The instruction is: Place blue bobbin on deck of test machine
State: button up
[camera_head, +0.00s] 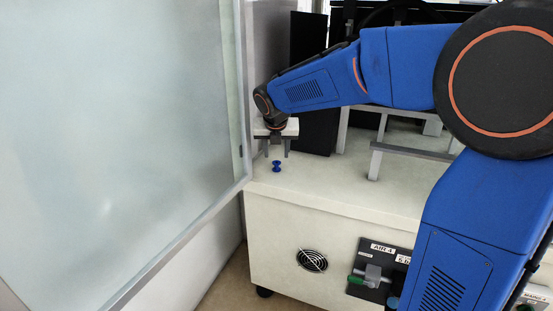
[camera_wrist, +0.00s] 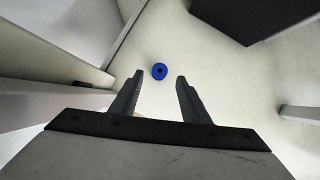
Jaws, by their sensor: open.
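The blue bobbin (camera_head: 277,166) stands upright on the pale deck (camera_head: 310,187) of the machine, near its front left corner. In the wrist view the bobbin (camera_wrist: 159,71) shows from above as a blue ring with a dark centre hole. My gripper (camera_head: 273,150) is just above the bobbin in the head view, with its fingers pointing down. In the wrist view my gripper (camera_wrist: 158,78) is open, and the bobbin appears between and slightly beyond the two fingertips. Nothing is held between the fingers.
A frosted glass door (camera_head: 120,120) with a metal frame stands close on the left. A grey metal bracket (camera_head: 400,152) rises from the deck to the right. A dark panel (camera_head: 316,125) stands behind the gripper. The deck around the bobbin is clear.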

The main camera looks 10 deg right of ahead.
jog(key=d+v, duration=0.1)
jog(key=v, duration=0.5)
jog(key=s+d+m, duration=0.4)
jog(key=s+m, duration=0.4)
jog(key=s, duration=0.2)
jog(key=s+d+f+m, duration=0.1)
jog(key=s+f+m, duration=0.2)
jog(key=s+m, duration=0.5)
jog(key=s+d+f+m+y, duration=0.1)
jog(key=s+f+m, duration=0.3)
jog(key=s+m, duration=0.4)
jog(key=s+d+f+m+g, duration=0.1)
jog(key=s+d+f+m, duration=0.2)
jog(key=s+m, duration=0.6)
jog(key=shift+s+f+y, duration=0.3)
jog(key=shift+s+f, duration=0.15)
jog(key=shift+s, duration=0.55)
jog(key=shift+c, duration=0.3)
